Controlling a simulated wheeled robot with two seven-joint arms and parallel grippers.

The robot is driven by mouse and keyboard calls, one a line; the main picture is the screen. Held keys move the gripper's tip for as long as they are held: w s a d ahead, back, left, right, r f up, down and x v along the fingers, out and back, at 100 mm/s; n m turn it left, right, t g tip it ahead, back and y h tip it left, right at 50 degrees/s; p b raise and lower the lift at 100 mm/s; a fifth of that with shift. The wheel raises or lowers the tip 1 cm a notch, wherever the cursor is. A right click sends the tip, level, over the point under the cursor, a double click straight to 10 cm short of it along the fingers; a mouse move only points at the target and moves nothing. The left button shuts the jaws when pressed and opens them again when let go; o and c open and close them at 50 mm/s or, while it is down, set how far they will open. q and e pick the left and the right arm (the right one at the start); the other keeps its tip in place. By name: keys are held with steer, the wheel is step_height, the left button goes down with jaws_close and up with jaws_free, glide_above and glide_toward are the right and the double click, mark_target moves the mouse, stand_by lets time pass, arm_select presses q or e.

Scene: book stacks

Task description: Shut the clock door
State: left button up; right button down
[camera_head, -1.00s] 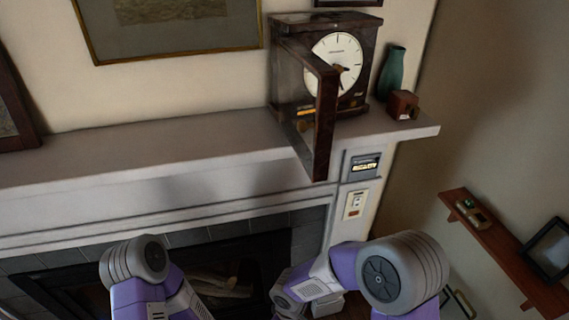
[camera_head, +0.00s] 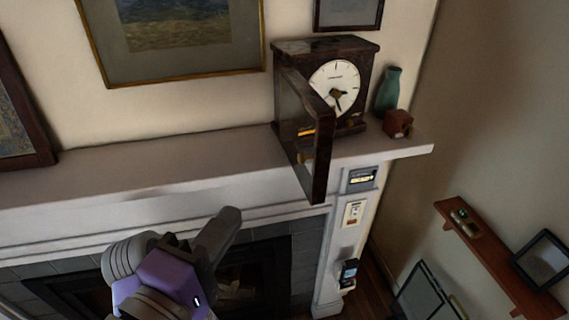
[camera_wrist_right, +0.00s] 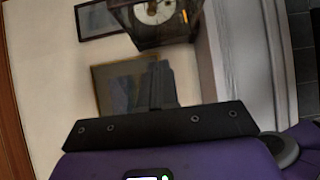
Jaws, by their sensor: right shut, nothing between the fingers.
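The dark wooden clock (camera_head: 356,119) with a white dial stands on the mantel in the head view. Its glazed door (camera_head: 319,160) is hinged on the left side and stands wide open, jutting out past the mantel's front edge. The clock also shows at the top of the right wrist view (camera_wrist_right: 160,30), partly cut off. My right gripper (camera_head: 228,218) is shut and empty in the head view, in front of the mantel, left of and below the door and apart from it. Its dark fingers show edge-on in the wrist view (camera_wrist_right: 158,85). My left gripper is not in view.
The mantel (camera_head: 170,177) is bare left of the clock. A green vase (camera_head: 389,91) and a small brown box (camera_head: 398,122) stand right of it. Framed pictures hang above. A wall shelf (camera_head: 485,250) is at the lower right, and the fireplace lies below.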

steer(key=w+d+p, duration=0.2)
steer(key=w+d, duration=0.5)
steer(key=w, duration=0.3)
steer(key=shift+w+d+r, duration=0.25)
